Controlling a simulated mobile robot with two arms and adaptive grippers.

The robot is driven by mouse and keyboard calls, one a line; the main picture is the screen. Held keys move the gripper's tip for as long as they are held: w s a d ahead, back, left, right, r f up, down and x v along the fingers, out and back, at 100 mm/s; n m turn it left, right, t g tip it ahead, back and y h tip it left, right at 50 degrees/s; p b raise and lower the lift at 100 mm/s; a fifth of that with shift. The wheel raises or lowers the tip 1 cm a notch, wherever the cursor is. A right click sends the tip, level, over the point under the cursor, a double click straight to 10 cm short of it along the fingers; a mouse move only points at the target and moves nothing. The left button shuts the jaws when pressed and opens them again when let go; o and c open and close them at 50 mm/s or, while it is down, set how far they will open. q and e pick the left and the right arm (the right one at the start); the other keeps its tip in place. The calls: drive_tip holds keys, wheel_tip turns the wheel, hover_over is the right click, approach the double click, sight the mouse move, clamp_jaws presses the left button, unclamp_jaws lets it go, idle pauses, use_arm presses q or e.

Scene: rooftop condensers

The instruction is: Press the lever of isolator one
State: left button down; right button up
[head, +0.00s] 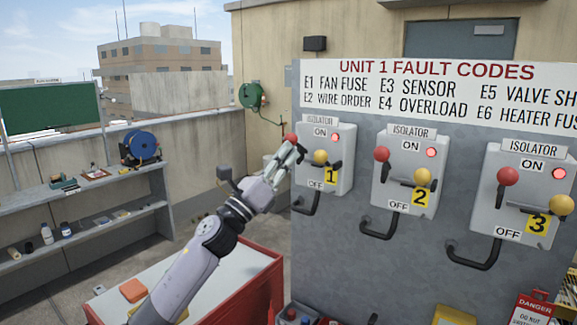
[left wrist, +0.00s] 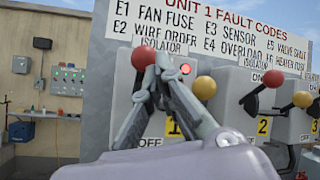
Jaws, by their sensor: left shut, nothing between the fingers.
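Isolator one (head: 341,170) is a grey box with a yellow "1" label on the panel, at the left of a row of isolators. Its red lever knob (head: 290,138) is at upper left and its yellow knob (head: 320,157) is at the middle; a red lamp (head: 334,137) glows. My left gripper (head: 298,149) is shut and empty, its fingertips at the red knob; I cannot tell whether they touch. In the left wrist view the fingers (left wrist: 155,75) partly cover the box, with the red knob (left wrist: 143,57) just behind their tips. My right gripper is out of view.
Isolator two (head: 405,172) and isolator three (head: 522,190) stand to the right with similar knobs and lit red lamps. Black curved handles (head: 378,226) stick out below the boxes. A red cart (head: 262,290) stands below my left arm. A shelf (head: 85,187) lines the left wall.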

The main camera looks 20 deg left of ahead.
use_arm(q)
drive_tip(key=shift+w+d+r, duration=0.15)
drive_tip(key=shift+r, duration=0.45)
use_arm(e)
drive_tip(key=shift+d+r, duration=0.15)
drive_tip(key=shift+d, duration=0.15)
use_arm(q)
drive_tip(key=shift+f, duration=0.1)
